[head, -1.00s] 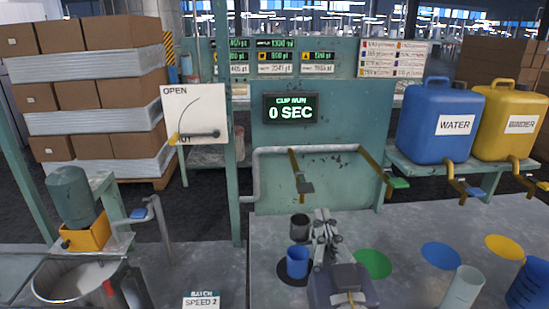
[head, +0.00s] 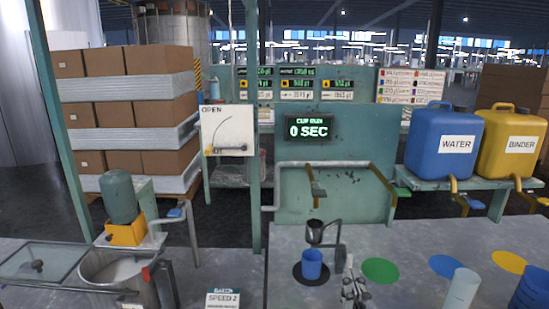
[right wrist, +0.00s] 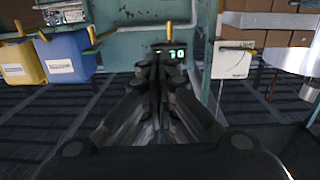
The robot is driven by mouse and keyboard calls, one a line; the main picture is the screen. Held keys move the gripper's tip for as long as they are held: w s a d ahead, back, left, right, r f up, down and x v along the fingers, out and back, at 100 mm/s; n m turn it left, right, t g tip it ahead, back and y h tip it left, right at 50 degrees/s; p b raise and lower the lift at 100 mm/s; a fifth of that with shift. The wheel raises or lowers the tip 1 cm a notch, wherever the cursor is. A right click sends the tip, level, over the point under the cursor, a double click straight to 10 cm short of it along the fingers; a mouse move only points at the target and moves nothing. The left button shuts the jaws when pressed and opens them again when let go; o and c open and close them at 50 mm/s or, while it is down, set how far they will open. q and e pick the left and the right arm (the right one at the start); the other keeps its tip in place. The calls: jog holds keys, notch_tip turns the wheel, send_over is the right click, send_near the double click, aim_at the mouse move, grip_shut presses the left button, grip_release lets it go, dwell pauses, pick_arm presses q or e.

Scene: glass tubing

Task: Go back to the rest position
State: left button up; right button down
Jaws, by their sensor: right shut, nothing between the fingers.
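My right gripper (head: 354,285) is low in the head view, at the bottom edge, right of the blue cup (head: 312,264). It is shut and empty. Its closed fingers (right wrist: 160,75) fill the middle of the right wrist view, with nothing between them. The blue cup stands on a black disc (head: 298,274) under a dark funnel on a stand (head: 315,232); the gripper is apart from it. My left gripper is not in view.
Green (head: 380,270), blue (head: 445,266) and yellow (head: 509,261) discs lie on the grey table. A clear cylinder (head: 461,289) and a dark blue beaker (head: 530,291) stand at front right. A metal pot (head: 115,272) is at left. Pipes and tanks stand behind.

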jog(key=s+d+f+g, duration=0.3)
jog(key=s+f+g, duration=0.15)
jog(key=f, duration=0.55)
jog(key=s+d+f+g, duration=0.2)
jog(key=s+f+g, duration=0.25)
jog(key=f, duration=0.65)
jog(key=s+d+f+n+g, duration=0.2)
jog(key=s+f+g, duration=0.3)
jog(key=s+f, duration=0.7)
notch_tip(320, 180, down, 21)
jog(key=s+g, duration=0.1)
jog(key=s, duration=0.1)
jog(key=s+d+f+g, duration=0.1)
jog(key=s+d+f, duration=0.1)
jog(key=s+f, duration=1.6)
jog(key=shift+d+f+n+g+y, duration=0.25)
jog(key=shift+d+n+g+y, duration=0.05)
jog(key=shift+d, duration=0.1)
jog(key=shift+w+a, duration=0.1)
